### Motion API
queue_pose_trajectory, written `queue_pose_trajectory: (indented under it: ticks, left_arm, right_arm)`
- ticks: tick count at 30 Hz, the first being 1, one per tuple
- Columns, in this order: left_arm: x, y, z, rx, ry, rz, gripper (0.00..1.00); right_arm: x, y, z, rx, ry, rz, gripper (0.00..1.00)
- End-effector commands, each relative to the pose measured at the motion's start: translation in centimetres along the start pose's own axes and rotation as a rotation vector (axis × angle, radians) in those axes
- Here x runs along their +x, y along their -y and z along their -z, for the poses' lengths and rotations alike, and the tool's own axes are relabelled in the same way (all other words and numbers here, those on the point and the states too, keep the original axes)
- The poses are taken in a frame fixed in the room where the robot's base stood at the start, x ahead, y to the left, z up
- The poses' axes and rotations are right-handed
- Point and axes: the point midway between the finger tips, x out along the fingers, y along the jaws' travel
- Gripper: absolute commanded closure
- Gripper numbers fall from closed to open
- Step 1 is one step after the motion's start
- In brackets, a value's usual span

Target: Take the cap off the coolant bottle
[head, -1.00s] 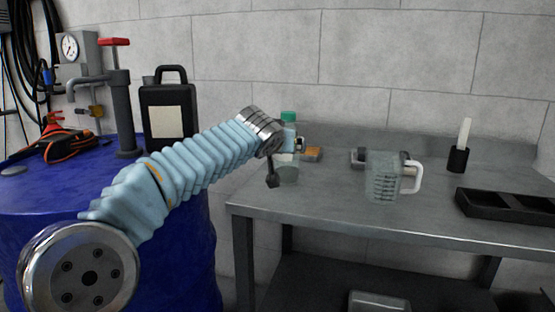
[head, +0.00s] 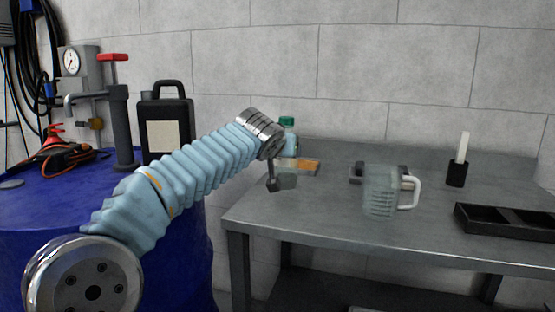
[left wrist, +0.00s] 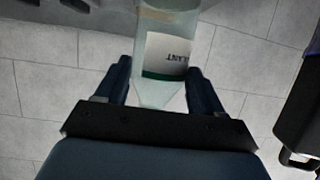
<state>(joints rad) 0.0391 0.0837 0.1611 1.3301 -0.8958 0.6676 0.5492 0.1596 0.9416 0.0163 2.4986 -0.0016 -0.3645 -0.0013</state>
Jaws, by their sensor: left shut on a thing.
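The coolant bottle (head: 291,143) is clear and pale, with a green cap (head: 287,121) on its top. In the head view it stands partly behind my left wrist, its lower end showing below. My left gripper (left wrist: 160,78) is shut on the bottle, one dark finger on each side of its body. The bottle (left wrist: 167,35) also shows in the left wrist view, with a white label whose letters appear upside down. The cap is not clear in that view. My right gripper is not in view.
The grey metal table (head: 330,225) holds a clear jug (head: 380,192) with a white handle, an orange item (head: 305,166), a black holder (head: 457,174) and a black tray (head: 510,220). A blue drum (head: 180,240) carrying a black canister (head: 166,125) stands at left.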

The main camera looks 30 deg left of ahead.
Motion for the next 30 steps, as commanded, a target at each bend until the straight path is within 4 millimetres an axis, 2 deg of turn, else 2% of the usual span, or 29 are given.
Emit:
queue_pose_trajectory:
  ticks: [1, 2, 8, 12, 15, 21, 30]
  left_arm:
    - [-1.0, -0.1, 1.3, -0.002, -0.006, -0.002, 0.66]
    - [-1.9, 0.0, 1.6, -0.002, -0.007, -0.002, 0.72]
    - [-7.6, 0.0, 4.6, -0.003, -0.006, -0.003, 0.72]
    - [-11.7, 0.0, 4.3, -0.001, -0.005, -0.003, 0.72]
    - [-13.9, 0.0, 4.3, -0.001, -0.003, -0.002, 0.72]
    - [-16.5, 0.0, 4.4, -0.001, -0.001, -0.002, 0.72]
    - [-17.0, 0.0, 4.4, 0.0, 0.0, -0.002, 0.73]
  right_arm:
    - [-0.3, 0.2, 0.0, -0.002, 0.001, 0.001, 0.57]
    - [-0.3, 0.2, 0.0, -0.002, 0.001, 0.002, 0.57]
    - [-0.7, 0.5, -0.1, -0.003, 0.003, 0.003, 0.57]
    - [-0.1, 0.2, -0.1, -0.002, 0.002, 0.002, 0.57]
    - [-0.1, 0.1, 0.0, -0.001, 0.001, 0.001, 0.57]
    - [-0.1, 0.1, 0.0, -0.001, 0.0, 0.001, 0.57]
    - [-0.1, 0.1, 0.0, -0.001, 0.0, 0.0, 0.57]
